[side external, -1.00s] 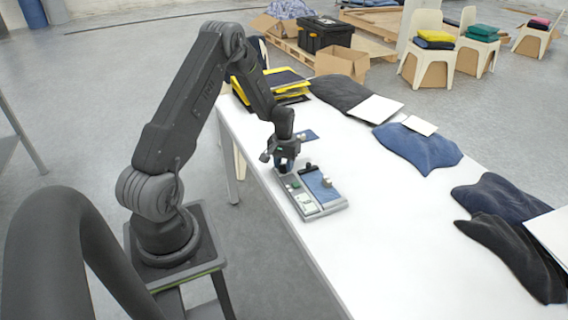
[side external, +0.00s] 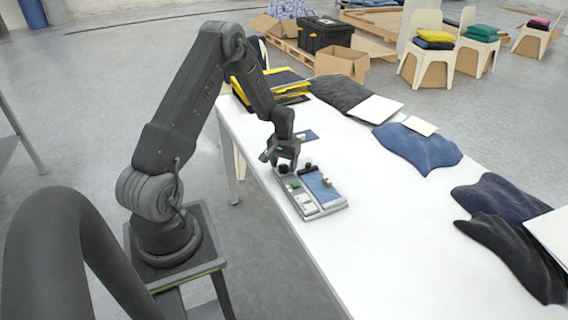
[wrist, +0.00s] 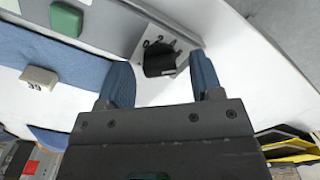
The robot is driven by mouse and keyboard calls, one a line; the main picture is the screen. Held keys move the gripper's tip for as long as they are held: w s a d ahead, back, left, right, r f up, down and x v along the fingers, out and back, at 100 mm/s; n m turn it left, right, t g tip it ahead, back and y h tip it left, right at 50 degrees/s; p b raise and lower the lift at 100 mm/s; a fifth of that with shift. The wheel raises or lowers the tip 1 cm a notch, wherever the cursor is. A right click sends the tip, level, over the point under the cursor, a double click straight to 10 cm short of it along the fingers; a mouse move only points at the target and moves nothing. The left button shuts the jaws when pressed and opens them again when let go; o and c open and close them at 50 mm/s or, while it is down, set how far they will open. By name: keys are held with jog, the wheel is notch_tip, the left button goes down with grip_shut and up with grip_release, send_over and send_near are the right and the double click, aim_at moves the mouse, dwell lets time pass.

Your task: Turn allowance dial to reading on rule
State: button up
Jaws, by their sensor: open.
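In the side view my gripper (side external: 283,160) is over the device's far end. The dial's reading is not legible.
A green block (wrist: 66,19) is on the device's grey frame. Yellow and black folders (side external: 285,82) lie at the table's far end. Dark garments (side external: 415,147) and white cards lie along the right side. The white table right of the device is clear.

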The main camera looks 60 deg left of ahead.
aim_at(284, 165)
notch_tip(284, 165, up, 14)
dwell(0.5)
jog(key=shift+f, duration=0.1)
jog(key=s+d+r+m+t+y, duration=0.1)
jog(key=s+d+r+m+t, duration=0.2)
jog(key=d+r, duration=1.2)
jog(key=s+d+r+m+t, duration=0.1)
jog(key=s+d+m, duration=0.1)
jog(key=s+d, duration=0.5)
jog(key=s+d+r+m+t+h, duration=0.1)
jog(key=s+d+m, duration=0.2)
jog(key=s+d, duration=0.4)
jog(key=shift+s+d+r+t, duration=0.25)
jog(key=shift+d+r+t, duration=0.05)
jog(key=shift+d+r, duration=0.1)
dwell(1.6)
